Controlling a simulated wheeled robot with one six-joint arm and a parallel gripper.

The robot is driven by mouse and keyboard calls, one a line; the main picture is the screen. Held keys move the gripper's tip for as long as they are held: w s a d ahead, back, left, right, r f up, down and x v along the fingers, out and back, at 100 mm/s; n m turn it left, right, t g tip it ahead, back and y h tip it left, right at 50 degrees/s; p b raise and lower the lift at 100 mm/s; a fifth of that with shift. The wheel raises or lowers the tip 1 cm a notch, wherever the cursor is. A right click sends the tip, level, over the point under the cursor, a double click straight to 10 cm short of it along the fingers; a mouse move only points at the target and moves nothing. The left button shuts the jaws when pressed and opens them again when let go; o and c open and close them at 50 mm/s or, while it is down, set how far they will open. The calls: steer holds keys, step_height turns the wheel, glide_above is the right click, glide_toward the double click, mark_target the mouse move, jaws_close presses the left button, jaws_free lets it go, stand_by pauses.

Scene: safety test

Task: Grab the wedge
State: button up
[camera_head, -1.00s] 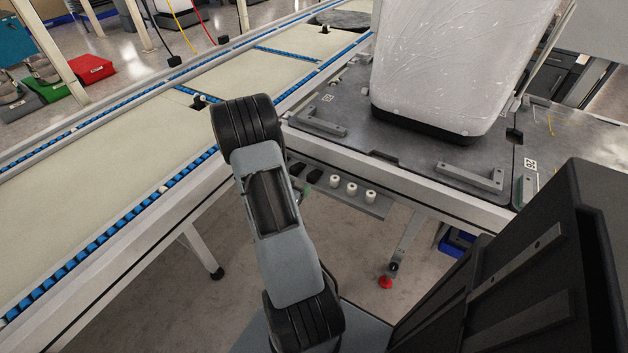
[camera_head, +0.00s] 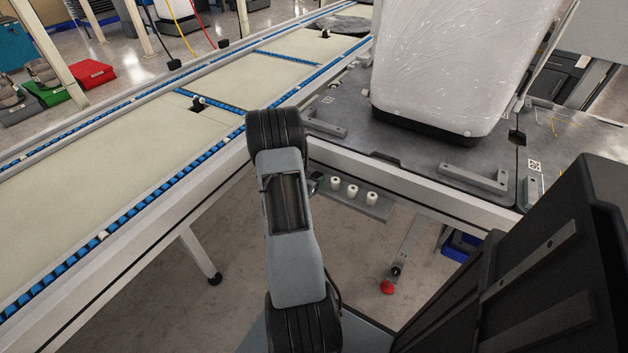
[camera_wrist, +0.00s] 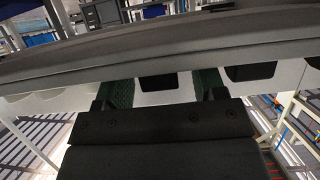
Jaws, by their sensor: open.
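I cannot make out a wedge in either view. In the head view my arm hides most of the gripper. It is beside a low shelf (camera_head: 378,210) under the grey workbench (camera_head: 400,170). Several white cylinders stand on that shelf, to the right of my arm, including one (camera_head: 353,193) near its middle.
A conveyor (camera_head: 90,200) with blue rollers runs along the left. A large wrapped white block (camera_head: 450,60) stands on the workbench, with metal brackets (camera_head: 472,177) near it. Open floor shows under the conveyor.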

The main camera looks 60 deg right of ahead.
steer(key=shift+c, duration=0.5)
steer(key=c, duration=0.9)
